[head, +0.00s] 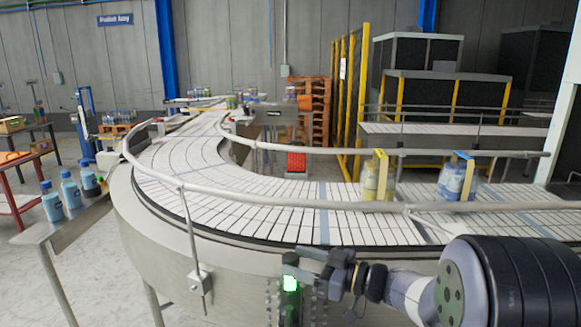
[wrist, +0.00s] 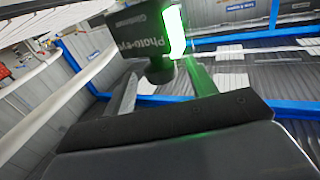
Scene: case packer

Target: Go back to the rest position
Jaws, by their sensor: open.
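My gripper (head: 306,265) is at the lower middle of the head view, at the near side of the curved conveyor. Its two fingers are apart in the wrist view. A dark box marked "Photo-eye" (wrist: 138,42), with a lit green face, is right at the fingertips in the wrist view. Its green light (head: 290,283) also shows in the head view, just left of and below my fingertips. I cannot tell whether the fingers touch the box. My arm reaches in from the lower right.
The conveyor (head: 185,185) curves from the right to the back, with a guard rail (head: 290,203) along its near edge. A yellowish bottle pack (head: 369,182) and a blue one (head: 450,183) stand on it. Blue bottles (head: 70,190) stand on a side shelf at left.

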